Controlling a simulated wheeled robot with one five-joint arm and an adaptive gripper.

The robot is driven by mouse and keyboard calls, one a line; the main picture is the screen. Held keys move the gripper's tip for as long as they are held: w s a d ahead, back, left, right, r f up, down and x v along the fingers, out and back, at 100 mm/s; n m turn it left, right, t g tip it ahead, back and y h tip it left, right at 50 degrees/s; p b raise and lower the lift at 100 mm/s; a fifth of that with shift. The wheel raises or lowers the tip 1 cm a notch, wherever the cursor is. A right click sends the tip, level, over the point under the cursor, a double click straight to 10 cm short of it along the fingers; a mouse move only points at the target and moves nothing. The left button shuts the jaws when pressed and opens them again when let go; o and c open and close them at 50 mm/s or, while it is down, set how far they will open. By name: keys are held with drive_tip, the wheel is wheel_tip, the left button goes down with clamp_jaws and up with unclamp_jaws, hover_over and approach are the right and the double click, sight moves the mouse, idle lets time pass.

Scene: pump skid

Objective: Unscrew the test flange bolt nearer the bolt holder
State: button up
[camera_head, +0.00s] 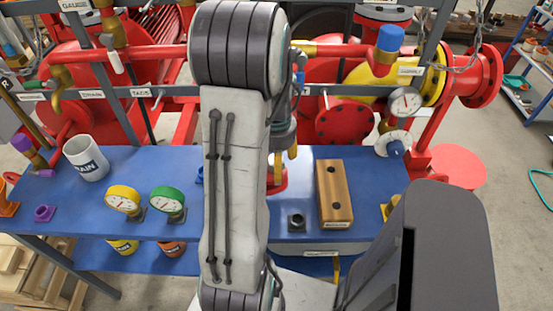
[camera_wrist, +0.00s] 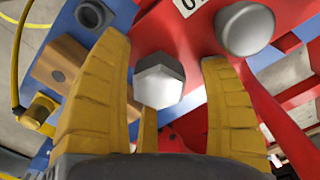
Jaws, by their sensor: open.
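The red test flange (camera_wrist: 185,50) fills the middle of the wrist view and shows partly behind my arm in the head view (camera_head: 277,184). A third yellow piece shows below that bolt. The wooden bolt holder (camera_head: 322,205) has two dark holes and stands right of the flange; it also shows in the wrist view (camera_wrist: 65,50).
A small black socket (camera_head: 297,221) stands on the blue bench (camera_head: 70,212) left of the holder. Yellow (camera_head: 123,199) and green (camera_head: 166,200) gauges and a white mug (camera_head: 85,158) stand to the left. Red pipes and a grey rail run behind.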

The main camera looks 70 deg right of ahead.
drive_tip(key=c, duration=1.3)
